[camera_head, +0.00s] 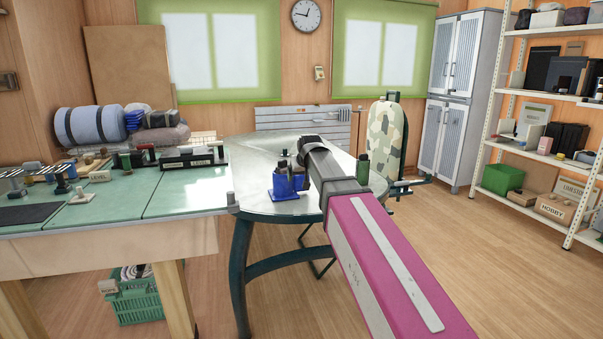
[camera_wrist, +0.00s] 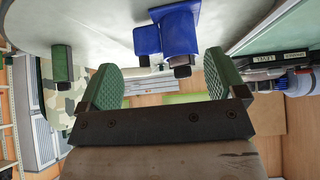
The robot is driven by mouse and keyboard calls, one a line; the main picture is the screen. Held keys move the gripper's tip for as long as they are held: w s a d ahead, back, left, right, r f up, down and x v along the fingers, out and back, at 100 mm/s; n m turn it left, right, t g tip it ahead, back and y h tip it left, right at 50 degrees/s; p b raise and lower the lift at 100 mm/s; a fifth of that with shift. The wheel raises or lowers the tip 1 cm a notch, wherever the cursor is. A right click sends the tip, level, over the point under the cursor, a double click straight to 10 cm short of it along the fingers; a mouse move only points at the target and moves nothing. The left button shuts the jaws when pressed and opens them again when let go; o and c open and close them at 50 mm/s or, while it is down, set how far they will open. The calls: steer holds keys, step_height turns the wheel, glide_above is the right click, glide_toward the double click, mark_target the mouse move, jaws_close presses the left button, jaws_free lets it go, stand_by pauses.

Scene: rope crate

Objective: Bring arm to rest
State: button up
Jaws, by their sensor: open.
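My gripper (camera_wrist: 160,62) is open in the wrist view, with its two green ridged fingers spread apart and nothing held between them. In the head view my pink arm stretches forward over the round table (camera_head: 262,168), and its far end hides most of the gripper. A blue object with dark tops (camera_head: 287,183) stands on the table just left of the arm's end. It also shows in the wrist view (camera_wrist: 178,35), beyond the fingers and apart from them. A green crate (camera_head: 139,306) with rope in it sits on the floor under the workbench.
A green-topped workbench (camera_head: 185,195) with tools and rolled bundles stands at the left. A small dark green item (camera_head: 363,168) is on the table right of the arm; it also shows in the wrist view (camera_wrist: 62,64). Floor at right is clear.

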steer(key=s+d+f+m+g, duration=0.1)
steer(key=s+d+f+g, duration=0.1)
steer(key=s+d+f, duration=0.4)
steer(key=s+d+f+m+g+h, duration=0.1)
steer(key=s+d+f+g, duration=0.1)
steer(key=s+d+f, duration=0.4)
steer(key=s+d+f+g, duration=0.3)
steer(key=s+d+f, duration=0.3)
steer(key=s+f, duration=0.8)
step_height(320, 180, down, 8)
steer(key=shift+s+d+f+m+h, duration=0.15)
steer(key=shift+s+d+m+h, duration=0.05)
steer(key=shift+d+m+h, duration=0.2)
